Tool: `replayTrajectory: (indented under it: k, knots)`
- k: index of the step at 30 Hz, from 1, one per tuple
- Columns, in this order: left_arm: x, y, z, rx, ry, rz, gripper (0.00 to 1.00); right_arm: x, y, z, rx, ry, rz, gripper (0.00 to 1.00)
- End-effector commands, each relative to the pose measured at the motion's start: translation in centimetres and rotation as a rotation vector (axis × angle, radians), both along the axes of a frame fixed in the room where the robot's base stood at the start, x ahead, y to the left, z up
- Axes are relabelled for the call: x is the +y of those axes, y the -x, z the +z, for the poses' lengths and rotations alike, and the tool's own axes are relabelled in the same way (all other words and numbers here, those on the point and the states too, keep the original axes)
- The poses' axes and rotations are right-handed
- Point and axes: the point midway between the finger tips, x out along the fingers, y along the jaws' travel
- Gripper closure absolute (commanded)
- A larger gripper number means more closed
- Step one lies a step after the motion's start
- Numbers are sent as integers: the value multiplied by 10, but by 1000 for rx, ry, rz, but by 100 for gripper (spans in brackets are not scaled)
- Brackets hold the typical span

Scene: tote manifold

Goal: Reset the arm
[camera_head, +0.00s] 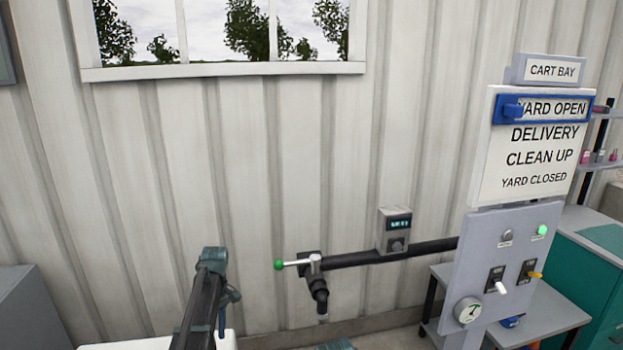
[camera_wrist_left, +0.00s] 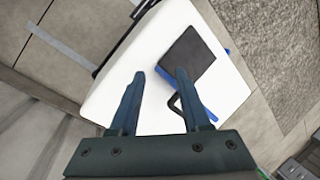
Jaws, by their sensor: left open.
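My left arm rises from the bottom of the head view, with my left gripper (camera_head: 222,322) low at its end, in front of the wall and left of the pipe valve. In the left wrist view my left gripper (camera_wrist_left: 160,74) shows two dark teal fingers spread apart with nothing between them. It is open and points down over a white surface with a dark square panel. My right gripper cannot be made out; a small teal part at the bottom edge of the head view is too cut off to identify.
A valve with a green-tipped handle (camera_head: 290,264) sits on a black pipe (camera_head: 345,259) along the wall, right of my left arm. A meter box (camera_head: 395,230) stands on the pipe. A grey switch panel (camera_head: 508,265) with a sign board (camera_head: 520,180) stands at right.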

Motion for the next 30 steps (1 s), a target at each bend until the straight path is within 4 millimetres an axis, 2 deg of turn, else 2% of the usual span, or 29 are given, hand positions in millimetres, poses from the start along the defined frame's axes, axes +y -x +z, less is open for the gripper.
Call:
replayTrajectory:
  k: [1,3,6,9,12,15,18,30]
  knots:
    - [-37,35,-2,-20,20,-134,53,0,0,0,0,0,0,50]
    - [-79,65,-4,-46,52,-333,53,0,0,0,0,0,0,50]
    - [-130,112,-6,-81,95,-623,53,0,0,0,0,0,0,50]
    - [-169,158,-8,-106,130,-895,53,0,0,0,0,0,0,50]
    - [-196,196,-9,-125,156,-1123,53,0,0,0,0,0,0,50]
    - [-211,222,-10,-136,172,-1287,53,0,0,0,0,0,0,50]
    - [-220,235,-10,-141,180,-1382,53,0,0,0,0,0,0,50]
    - [-223,237,-10,-143,185,-1422,53,0,0,0,0,0,0,50]
